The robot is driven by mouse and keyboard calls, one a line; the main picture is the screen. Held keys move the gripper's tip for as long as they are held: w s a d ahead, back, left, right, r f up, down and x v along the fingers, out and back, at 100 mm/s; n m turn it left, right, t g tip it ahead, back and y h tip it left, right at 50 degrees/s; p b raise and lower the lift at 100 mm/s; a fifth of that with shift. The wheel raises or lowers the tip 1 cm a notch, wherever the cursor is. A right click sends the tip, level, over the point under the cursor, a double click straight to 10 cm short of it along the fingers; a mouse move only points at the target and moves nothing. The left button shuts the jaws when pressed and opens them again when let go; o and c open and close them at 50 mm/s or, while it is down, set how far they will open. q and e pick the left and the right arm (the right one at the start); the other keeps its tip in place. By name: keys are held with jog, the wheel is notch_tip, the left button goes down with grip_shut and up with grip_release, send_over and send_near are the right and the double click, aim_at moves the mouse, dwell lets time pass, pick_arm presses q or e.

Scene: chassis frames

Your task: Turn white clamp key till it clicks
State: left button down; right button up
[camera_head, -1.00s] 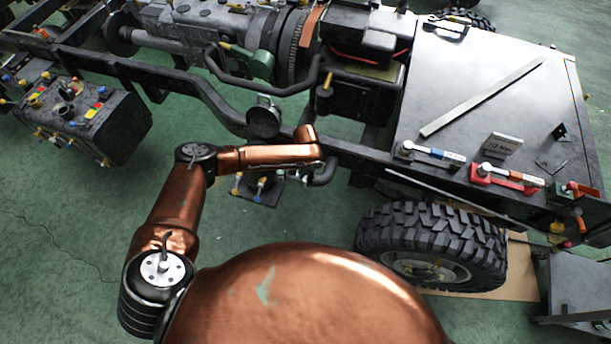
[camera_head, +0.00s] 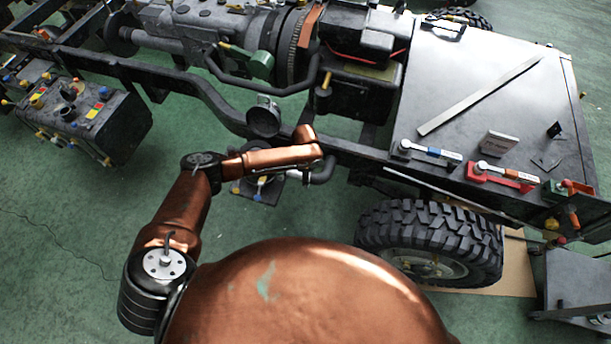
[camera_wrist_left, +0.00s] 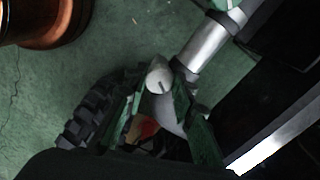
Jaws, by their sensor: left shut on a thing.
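In the left wrist view a pale whitish cylindrical piece with a dark slot in its end, seemingly the white clamp key (camera_wrist_left: 159,78), sits between the dark green fingers of my left gripper (camera_wrist_left: 161,101). The gripper is shut on it. A silver pipe (camera_wrist_left: 206,43) with a dark collar lies just beyond it to the upper right. In the head view my left arm reaches to the chassis frame rail, and its gripper and the key cannot be made out there. My right gripper is not in view.
The black chassis rail (camera_head: 372,160) runs beside my left wrist. The green floor is open at lower left.

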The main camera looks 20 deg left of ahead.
pick_arm(q)
jog(key=shift+d, duration=0.1)
dwell(0.3)
jog(key=c, duration=1.6)
grip_release()
notch_tip(320, 180, up, 12)
jog(key=shift+r, duration=0.1)
